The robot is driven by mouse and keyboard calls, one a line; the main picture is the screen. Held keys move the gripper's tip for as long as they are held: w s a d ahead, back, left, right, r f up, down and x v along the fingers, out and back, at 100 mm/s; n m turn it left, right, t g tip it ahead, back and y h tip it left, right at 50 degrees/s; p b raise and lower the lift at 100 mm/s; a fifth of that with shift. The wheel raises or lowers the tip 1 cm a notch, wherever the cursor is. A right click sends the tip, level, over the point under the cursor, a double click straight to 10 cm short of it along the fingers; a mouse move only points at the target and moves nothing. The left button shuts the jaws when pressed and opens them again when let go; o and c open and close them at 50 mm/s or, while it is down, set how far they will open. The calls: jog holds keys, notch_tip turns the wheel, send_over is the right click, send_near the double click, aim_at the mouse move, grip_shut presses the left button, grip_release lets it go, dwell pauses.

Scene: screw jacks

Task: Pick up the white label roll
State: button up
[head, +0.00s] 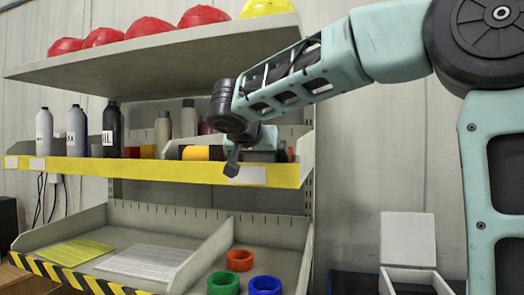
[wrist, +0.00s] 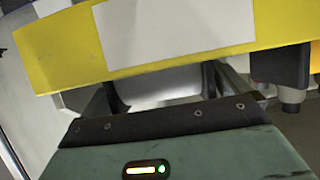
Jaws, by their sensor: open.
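I cannot make out the white label roll for certain in the head view. In the wrist view, a pale rounded surface (wrist: 165,84) shows between the fingers, below the yellow shelf lip. It may be the roll, but most of it is hidden. My gripper (head: 233,165) is at the front of the middle shelf, close to its yellow lip (head: 130,170). In the wrist view my gripper (wrist: 163,88) is open, with its dark fingers apart and their tips partly hidden by the lip.
Bottles (head: 111,129) stand on the middle shelf, left of a yellow-and-black cylinder (head: 195,153). Hard hats (head: 150,27) sit above. Below are green (head: 223,284), blue (head: 265,287) and orange (head: 239,260) rings. An open white box (head: 408,240) stands at lower right.

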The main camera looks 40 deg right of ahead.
jog(key=shift+w+d+f, duration=0.3)
jog(key=shift+w+d, duration=0.05)
jog(key=shift+d, duration=0.1)
jog(key=c, duration=0.9)
jog(key=shift+o, duration=0.2)
jog(key=shift+r, duration=0.1)
